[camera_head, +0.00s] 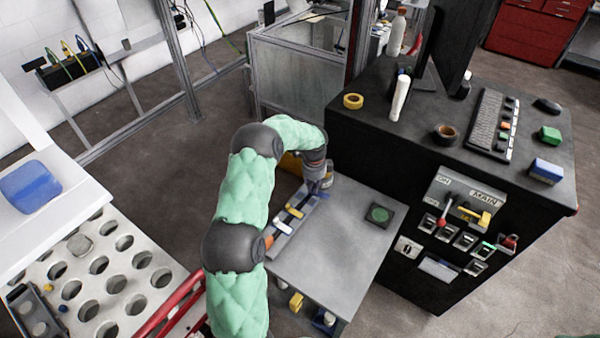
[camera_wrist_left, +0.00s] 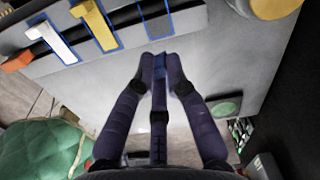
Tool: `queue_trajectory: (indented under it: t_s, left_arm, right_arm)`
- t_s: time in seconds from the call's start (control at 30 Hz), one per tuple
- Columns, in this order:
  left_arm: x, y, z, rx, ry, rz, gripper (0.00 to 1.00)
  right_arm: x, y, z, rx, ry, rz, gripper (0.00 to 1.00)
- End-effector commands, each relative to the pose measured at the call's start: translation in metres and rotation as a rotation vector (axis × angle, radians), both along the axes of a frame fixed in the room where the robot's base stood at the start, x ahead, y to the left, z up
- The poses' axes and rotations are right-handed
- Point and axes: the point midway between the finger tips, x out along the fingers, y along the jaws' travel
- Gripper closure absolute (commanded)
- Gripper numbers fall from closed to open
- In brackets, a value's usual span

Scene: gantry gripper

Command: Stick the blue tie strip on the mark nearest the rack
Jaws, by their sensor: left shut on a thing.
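My left gripper (camera_wrist_left: 162,66) is shut on a small blue strip (camera_wrist_left: 160,72), held between its fingertips just short of a grey board (camera_wrist_left: 128,52). A dark bar lies along the board. A white strip (camera_wrist_left: 55,42) and a yellow strip (camera_wrist_left: 94,26) lie across it within blue outlined marks. A third blue outlined mark (camera_wrist_left: 155,20) has no strip on it and is closest to my fingertips. In the head view, my left gripper (camera_head: 318,187) is at the far end of the board (camera_head: 290,236), and the blue strip is hard to make out. My right gripper is not visible.
The board lies on a grey table (camera_head: 335,262) with a green-topped pad (camera_head: 380,214) at its right. A black cabinet (camera_head: 385,150) with switches stands close by on the right. A white panel with round holes (camera_head: 135,285) is at the lower left. The table's front is clear.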

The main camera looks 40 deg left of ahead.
Motion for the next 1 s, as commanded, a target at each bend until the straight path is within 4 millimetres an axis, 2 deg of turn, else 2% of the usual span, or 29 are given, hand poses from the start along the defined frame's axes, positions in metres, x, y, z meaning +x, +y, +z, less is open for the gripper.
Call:
queue_trajectory:
  t_s: [0.03, 0.1, 0.3, 0.87, 1.0]
  left_arm:
    - [-0.001, 0.014, 0.003, 0.002, 0.002, -0.045, 0.99]
    - [-0.001, 0.030, 0.004, 0.003, 0.002, -0.113, 0.99]
    - [-0.003, 0.056, 0.005, 0.008, -0.001, -0.237, 0.99]
    - [-0.003, 0.061, 0.003, 0.007, 0.003, -0.235, 0.99]
    - [-0.003, 0.061, -0.002, 0.005, 0.006, -0.225, 0.99]
  right_arm:
    - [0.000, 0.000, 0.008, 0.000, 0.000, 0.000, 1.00]
    - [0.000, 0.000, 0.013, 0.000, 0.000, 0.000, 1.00]
    - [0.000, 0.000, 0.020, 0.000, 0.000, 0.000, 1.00]
    - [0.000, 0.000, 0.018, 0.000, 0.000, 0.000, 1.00]
    - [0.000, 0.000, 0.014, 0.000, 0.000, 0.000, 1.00]
